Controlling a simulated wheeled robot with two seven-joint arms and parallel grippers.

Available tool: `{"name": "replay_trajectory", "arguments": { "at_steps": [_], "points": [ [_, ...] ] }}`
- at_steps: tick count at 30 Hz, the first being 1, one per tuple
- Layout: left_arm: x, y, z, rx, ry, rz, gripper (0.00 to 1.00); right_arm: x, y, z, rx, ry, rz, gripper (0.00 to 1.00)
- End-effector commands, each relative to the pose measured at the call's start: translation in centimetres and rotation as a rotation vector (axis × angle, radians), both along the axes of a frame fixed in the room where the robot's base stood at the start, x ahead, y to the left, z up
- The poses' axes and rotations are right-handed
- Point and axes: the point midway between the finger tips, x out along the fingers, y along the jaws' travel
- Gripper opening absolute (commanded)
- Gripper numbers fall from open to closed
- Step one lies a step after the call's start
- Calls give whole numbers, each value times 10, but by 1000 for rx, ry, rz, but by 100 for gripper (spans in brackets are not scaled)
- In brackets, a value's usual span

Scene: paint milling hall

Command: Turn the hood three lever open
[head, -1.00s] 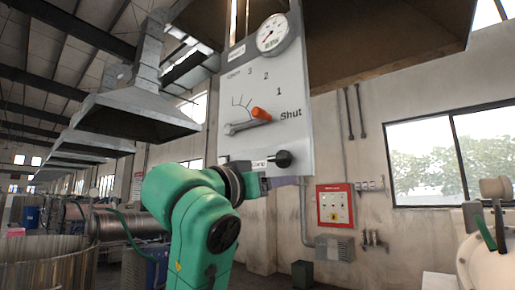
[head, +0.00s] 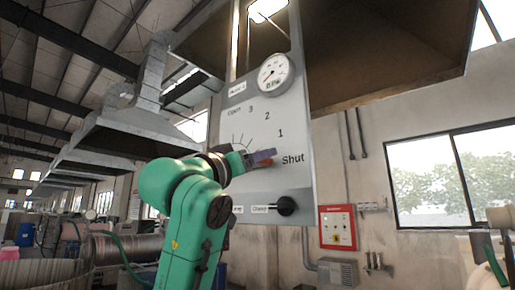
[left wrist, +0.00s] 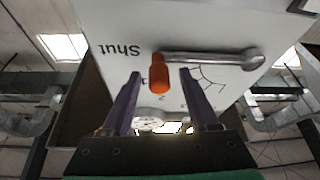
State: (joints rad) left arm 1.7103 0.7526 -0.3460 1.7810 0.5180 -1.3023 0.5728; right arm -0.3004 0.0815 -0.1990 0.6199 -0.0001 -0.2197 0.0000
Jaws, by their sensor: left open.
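The hood lever is a grey metal arm (left wrist: 212,58) with an orange-red knob (left wrist: 159,78), on a pale panel (head: 300,130). The knob stands beside the word Shut. My left gripper (head: 264,157) is in front of the panel at the lever and hides most of it in the head view. In the left wrist view the open fingers (left wrist: 160,74) stand on either side of the knob, with a gap at each side. I cannot tell how deep the knob sits between them. My right gripper is in neither view.
A round gauge (head: 273,73) sits above the dial marks 1, 2, 3 and Open. A black knob (head: 286,205) sticks out low on the panel. A large hood (head: 390,50) hangs behind it. A red box (head: 337,227) is on the wall.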

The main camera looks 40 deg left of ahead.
Motion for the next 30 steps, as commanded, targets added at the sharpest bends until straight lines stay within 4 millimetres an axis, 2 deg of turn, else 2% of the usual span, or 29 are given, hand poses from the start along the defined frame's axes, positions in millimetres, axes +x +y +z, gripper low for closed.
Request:
{"name": "replay_trajectory", "arguments": {
  "at_steps": [7,8,9,11,12,30],
  "points": [
    [2,0,0,0,0,0,61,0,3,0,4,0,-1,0],
    [2,0,0,0,0,0,53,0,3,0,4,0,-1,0],
    [2,0,0,0,0,0,38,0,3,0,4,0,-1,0],
    [2,0,0,0,0,0,15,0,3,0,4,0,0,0],
    [2,0,0,0,0,0,0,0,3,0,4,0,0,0],
    [2,0,0,1,1,1,0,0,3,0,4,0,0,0]
  ]
}}
